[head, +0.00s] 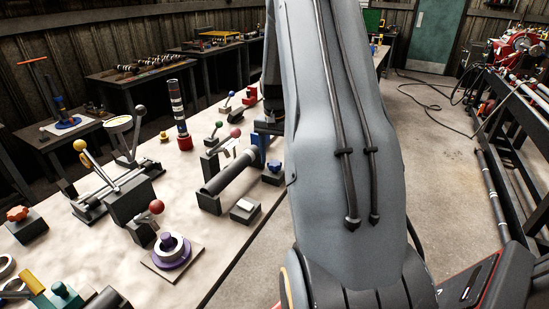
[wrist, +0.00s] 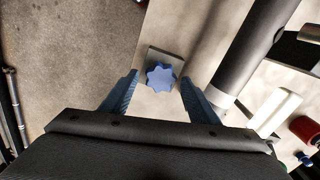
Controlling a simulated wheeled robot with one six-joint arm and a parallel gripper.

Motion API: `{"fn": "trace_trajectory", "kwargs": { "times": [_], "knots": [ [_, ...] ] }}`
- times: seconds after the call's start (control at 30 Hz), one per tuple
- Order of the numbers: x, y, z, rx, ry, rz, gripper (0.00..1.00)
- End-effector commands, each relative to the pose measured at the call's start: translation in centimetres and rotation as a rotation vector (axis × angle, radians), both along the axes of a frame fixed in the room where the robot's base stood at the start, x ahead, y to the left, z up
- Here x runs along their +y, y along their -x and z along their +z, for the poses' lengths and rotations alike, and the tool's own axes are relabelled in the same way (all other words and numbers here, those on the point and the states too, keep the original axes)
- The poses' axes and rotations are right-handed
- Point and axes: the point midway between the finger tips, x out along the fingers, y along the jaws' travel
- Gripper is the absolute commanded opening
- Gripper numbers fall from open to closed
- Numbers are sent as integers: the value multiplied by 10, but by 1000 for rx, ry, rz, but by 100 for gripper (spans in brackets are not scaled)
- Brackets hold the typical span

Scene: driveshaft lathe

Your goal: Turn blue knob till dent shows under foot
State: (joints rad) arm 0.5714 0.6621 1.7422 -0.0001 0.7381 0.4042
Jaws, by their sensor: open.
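The blue knob (wrist: 160,77) is star-shaped and sits on a small grey block (wrist: 171,55) in the wrist view. In the head view the knob (head: 274,167) is at the table's right edge. My gripper (wrist: 158,79) is open, with one blue finger on either side of the knob and gaps still showing. In the head view my gripper (head: 258,150) is partly hidden by my arm. A dark grey shaft (head: 236,172) lies beside the knob; it also shows in the wrist view (wrist: 255,45). I cannot make out a dent or a foot on it.
The pale table (head: 225,255) holds a purple knob (head: 172,247), a red-ball lever (head: 155,207), a small block with a white top (head: 245,209) and a banded upright rod (head: 178,105). Bare floor lies right of the table.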

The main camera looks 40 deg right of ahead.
Motion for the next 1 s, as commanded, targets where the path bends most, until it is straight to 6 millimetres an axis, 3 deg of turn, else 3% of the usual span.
{"fn": "trace_trajectory", "kwargs": {
  "times": [0.4, 0.67, 1.0],
  "knots": [
    [2, -1, -10, -1, 1, 3, 55],
    [2, -1, -10, -1, 1, 4, 14],
    [1, -1, -10, -1, 0, -153, 14]
  ]
}}
